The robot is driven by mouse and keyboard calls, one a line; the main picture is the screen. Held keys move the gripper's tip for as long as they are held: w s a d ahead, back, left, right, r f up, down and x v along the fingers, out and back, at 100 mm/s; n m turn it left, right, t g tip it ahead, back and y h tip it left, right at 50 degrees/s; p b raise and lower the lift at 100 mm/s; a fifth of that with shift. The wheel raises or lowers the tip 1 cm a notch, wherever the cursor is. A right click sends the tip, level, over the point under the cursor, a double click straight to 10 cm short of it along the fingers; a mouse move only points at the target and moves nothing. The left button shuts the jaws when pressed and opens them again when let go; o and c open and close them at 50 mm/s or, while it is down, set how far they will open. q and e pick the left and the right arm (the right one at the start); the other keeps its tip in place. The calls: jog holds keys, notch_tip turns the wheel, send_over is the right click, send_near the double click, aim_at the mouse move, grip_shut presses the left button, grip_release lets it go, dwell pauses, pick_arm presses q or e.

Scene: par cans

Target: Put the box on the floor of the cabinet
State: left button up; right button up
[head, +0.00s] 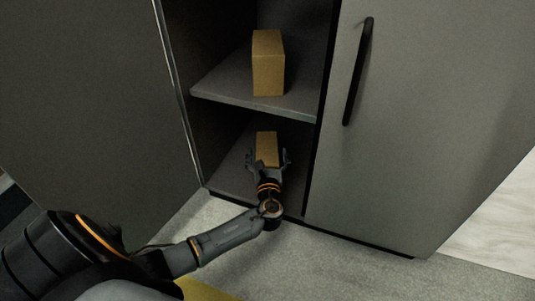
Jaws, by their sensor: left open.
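A tan cardboard box (266,148) is in the lower compartment of the cabinet, low down near its floor (226,172). My left gripper (268,158) is open, with one finger on each side of this box. The gripper hides the box's lower part, so I cannot tell whether it rests on the floor. A second tan box (268,62) stands upright on the shelf (225,88) above. My right gripper is not in view.
The cabinet's right door (420,120) is shut and has a black vertical handle (358,72). The left door (80,90) stands open. Grey carpet (330,265) lies in front. A yellow patch (205,290) shows at the bottom edge.

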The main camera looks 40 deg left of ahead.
pick_arm(q)
jog(key=p+v, duration=0.6)
jog(key=v, duration=0.6)
